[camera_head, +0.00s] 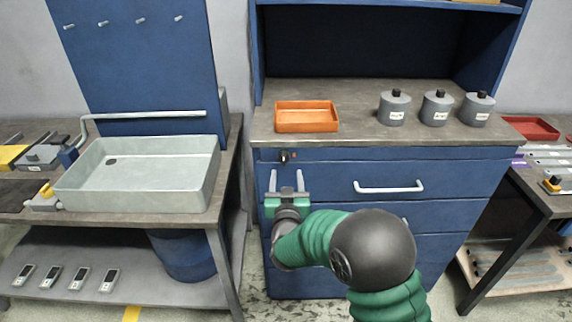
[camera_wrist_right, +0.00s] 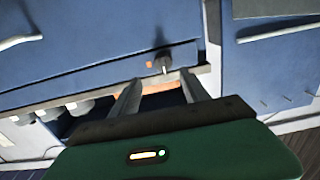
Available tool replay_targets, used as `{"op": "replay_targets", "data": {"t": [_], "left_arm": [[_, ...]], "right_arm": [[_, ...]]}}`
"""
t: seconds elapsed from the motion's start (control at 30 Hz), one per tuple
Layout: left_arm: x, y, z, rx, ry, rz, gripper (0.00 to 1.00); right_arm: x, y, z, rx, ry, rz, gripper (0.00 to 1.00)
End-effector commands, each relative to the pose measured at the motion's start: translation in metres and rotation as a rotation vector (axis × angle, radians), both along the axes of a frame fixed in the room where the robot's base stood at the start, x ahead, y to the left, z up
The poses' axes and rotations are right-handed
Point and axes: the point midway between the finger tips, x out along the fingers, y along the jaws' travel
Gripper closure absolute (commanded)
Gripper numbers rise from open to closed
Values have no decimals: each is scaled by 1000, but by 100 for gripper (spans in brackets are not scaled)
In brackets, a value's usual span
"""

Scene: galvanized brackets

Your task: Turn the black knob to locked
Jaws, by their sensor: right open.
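The black knob (camera_head: 284,157) is small and sits at the upper left of the blue drawer cabinet's front (camera_head: 330,168), just under the worktop. It also shows in the right wrist view (camera_wrist_right: 163,66), with a small orange mark beside it. My right gripper (camera_head: 287,178) is open and empty, just below the knob in the head view, its two fingers pointing toward the cabinet. In the right wrist view the knob appears between and just beyond the fingertips (camera_wrist_right: 161,80), apparently not touched. The knob's exact setting is too small to read. My left gripper is not in view.
The top drawer's pale handle (camera_head: 389,187) is right of the gripper. An orange tray (camera_head: 306,117) and three grey lidded pots (camera_head: 436,108) stand on the worktop (camera_head: 350,125). A pale sink (camera_head: 140,175) is on the left bench. The worktop's edge overhangs above the knob.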

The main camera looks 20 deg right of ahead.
Motion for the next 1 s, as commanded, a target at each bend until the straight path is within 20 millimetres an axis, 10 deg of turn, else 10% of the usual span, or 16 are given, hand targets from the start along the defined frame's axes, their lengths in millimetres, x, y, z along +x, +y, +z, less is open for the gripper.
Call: {"op": "replay_targets", "data": {"t": [0.3, 0.63, 1.0], "left_arm": [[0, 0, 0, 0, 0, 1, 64], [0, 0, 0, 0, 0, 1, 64], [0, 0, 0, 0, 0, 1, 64]], "right_arm": [[61, -18, -1, -1, 0, -1, 47], [67, -20, 0, -2, 2, 1, 47], [67, -19, 0, -1, 1, 2, 94]]}}
